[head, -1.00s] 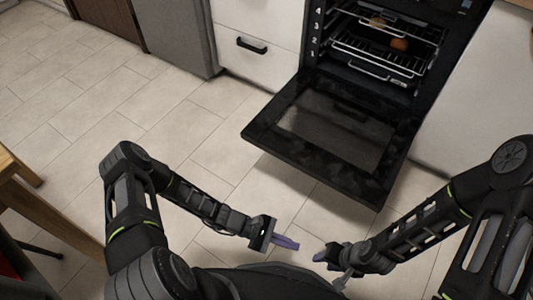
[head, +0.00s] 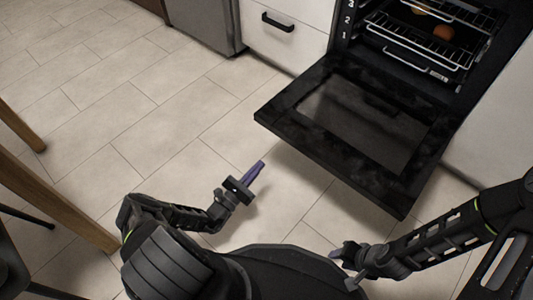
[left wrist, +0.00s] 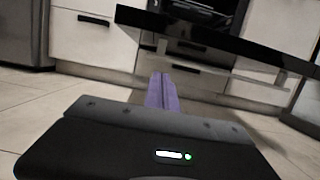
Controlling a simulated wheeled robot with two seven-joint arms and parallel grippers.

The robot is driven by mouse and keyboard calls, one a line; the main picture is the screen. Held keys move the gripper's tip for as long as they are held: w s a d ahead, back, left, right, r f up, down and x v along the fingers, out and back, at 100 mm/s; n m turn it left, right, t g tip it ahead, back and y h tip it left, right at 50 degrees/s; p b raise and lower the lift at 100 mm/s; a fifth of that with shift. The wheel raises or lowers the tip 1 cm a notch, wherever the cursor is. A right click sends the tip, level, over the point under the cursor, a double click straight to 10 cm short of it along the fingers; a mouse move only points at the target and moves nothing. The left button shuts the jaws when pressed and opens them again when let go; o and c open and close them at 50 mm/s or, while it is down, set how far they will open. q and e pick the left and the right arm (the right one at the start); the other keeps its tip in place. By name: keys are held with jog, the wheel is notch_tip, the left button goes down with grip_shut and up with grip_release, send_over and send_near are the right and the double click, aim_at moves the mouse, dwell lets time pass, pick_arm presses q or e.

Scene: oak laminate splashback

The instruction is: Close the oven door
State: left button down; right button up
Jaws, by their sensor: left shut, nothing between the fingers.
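The oven door (head: 365,118) hangs fully open, roughly level, in front of the black oven. In the left wrist view the door's dark edge (left wrist: 230,42) crosses the upper part, with a bar handle (left wrist: 215,63) beneath it. My left gripper (head: 261,165) has purple fingers that are shut and empty. It is left of and in front of the door, apart from it; its fingers (left wrist: 162,92) point toward the door in the wrist view. My right gripper (head: 340,252) is low, in front of the door; its fingers are too unclear to tell their opening.
A white drawer (head: 285,28) and a grey appliance (head: 207,25) stand left of the oven. Wooden legs (head: 50,195) are at the left. The tiled floor between is clear.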

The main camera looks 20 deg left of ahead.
pick_arm(q)
jog(key=w+d+r+b, duration=0.1)
jog(key=w+d+r, duration=0.2)
jog(key=w+r, duration=0.3)
jog(key=shift+w+r+b, duration=0.2)
jog(key=shift+w+b, duration=0.15)
jog(key=shift+w, duration=1.05)
